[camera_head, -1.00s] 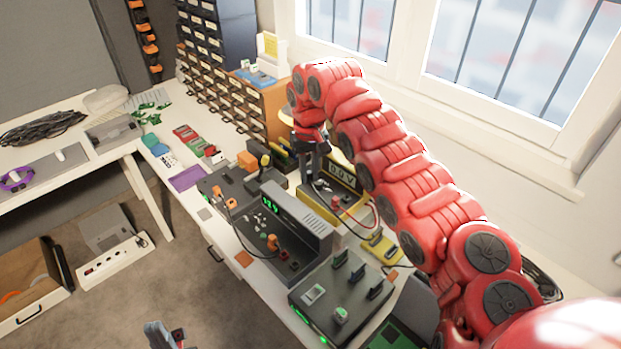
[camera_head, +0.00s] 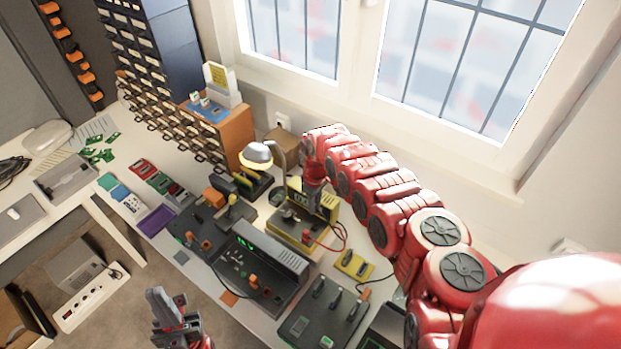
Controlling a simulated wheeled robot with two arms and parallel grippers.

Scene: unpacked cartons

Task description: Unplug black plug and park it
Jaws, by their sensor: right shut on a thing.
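My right gripper (camera_head: 312,203) points down at the yellow meter (camera_head: 290,232), beside its display. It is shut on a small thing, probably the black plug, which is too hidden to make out. A red plug (camera_head: 308,237) sits in the front of the meter, with red and dark leads looping to the right. My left gripper (camera_head: 168,296) is low at the bottom of the view, in front of the bench edge and away from the meter. Its jaw gap is unclear.
A grey device with a green display (camera_head: 268,250) stands left of the meter. A yellow block (camera_head: 354,265) and a dark panel with upright black pieces (camera_head: 322,315) are to the right and front. A desk lamp (camera_head: 257,153) and drawer cabinets (camera_head: 150,80) stand behind.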

